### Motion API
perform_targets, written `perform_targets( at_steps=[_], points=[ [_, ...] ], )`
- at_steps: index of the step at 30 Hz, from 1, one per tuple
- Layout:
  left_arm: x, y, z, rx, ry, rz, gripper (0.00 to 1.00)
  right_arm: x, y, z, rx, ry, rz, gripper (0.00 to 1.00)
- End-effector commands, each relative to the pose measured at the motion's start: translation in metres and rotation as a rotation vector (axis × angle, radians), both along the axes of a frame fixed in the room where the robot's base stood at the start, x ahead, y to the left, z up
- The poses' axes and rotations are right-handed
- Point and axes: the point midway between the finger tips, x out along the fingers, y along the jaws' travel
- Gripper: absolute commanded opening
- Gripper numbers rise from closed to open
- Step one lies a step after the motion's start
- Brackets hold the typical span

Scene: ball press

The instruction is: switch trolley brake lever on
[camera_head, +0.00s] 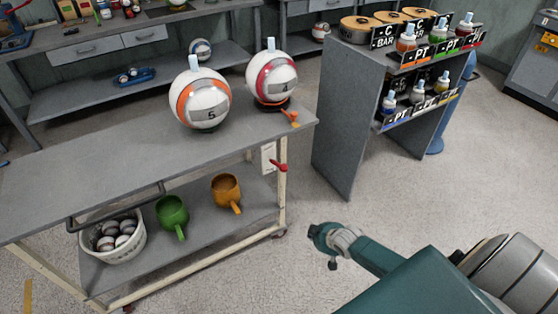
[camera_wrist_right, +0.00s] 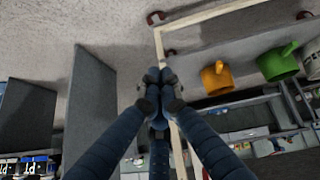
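The grey trolley (camera_head: 130,150) stands at left in the head view. A small red lever (camera_head: 278,165) sticks out from a pale box (camera_head: 268,157) on the trolley's right end, beside the cream leg. My right gripper (camera_head: 325,238) is on the floor side, right of the trolley and apart from the lever in the picture. In the wrist view, the fingertips of my right gripper (camera_wrist_right: 158,75) meet, with nothing visible between them, and overlap the view of the trolley's cream frame (camera_wrist_right: 200,18). I cannot tell the lever clearly there. My left gripper is not in view.
Two large white balls, one orange-banded (camera_head: 200,100) and one red-banded (camera_head: 271,78), sit on the trolley top. Below are a basket of balls (camera_head: 125,255), a green mug (camera_head: 172,216) and an orange mug (camera_head: 227,192). A grey rack (camera_head: 340,120) stands right of the trolley.

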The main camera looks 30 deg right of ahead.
Motion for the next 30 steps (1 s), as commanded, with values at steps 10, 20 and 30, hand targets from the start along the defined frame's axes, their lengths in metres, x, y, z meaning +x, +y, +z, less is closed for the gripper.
perform_targets(
  at_steps=[10,20,30],
  points=[
    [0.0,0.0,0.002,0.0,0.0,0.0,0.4,0.13,0.01,0.238,0.02,-0.266,0.147,0.0],
    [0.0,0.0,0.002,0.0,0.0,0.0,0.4,0.141,0.033,0.308,0.028,-0.317,0.222,0.0],
    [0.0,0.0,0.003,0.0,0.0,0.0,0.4,0.143,0.033,0.306,0.03,-0.318,0.219,0.0]
  ],
)
